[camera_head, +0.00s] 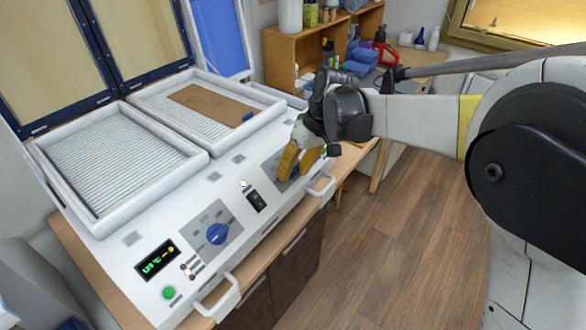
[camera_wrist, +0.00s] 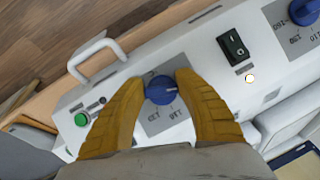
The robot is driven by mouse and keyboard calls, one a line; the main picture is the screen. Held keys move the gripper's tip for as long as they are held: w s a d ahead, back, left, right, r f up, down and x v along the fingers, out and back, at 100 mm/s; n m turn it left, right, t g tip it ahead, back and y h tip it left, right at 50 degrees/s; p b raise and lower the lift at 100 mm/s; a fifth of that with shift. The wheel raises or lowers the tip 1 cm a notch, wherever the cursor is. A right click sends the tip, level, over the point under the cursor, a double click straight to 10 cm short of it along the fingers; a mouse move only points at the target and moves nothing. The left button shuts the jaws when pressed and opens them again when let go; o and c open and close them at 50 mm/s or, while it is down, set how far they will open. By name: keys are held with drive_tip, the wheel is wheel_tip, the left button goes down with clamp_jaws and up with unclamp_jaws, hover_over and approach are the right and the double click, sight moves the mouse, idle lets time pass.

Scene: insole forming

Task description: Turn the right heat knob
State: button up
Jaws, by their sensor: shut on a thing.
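The right heat knob (camera_wrist: 160,90) is a blue dial with a pale pointer line on a grey plate of the white machine. In the wrist view it sits between the two yellow fingers of my gripper (camera_wrist: 162,95), which is shut on it. The pointer lies nearly level across the picture. In the head view my gripper (camera_head: 298,161) reaches down onto the right end of the front panel, and its fingers hide most of this knob. The left heat knob (camera_head: 217,233) is blue and free; it also shows at the wrist view's top right (camera_wrist: 304,11).
A black rocker switch (camera_head: 257,200) lies between the knobs. White handles (camera_head: 321,186) stick out at the front edge. A green button (camera_wrist: 81,119) is near the held knob. A brown sheet (camera_head: 212,104) lies on the right ribbed tray (camera_head: 160,113). Open floor lies right.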

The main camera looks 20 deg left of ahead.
drive_tip(key=shift+n+t+h, duration=0.4)
drive_tip(key=shift+n+t, duration=0.3)
drive_tip(key=shift+n, duration=0.9)
drive_tip(key=o, duration=1.2)
drive_tip(key=shift+w, duration=0.1)
drive_tip(key=v, duration=1.2)
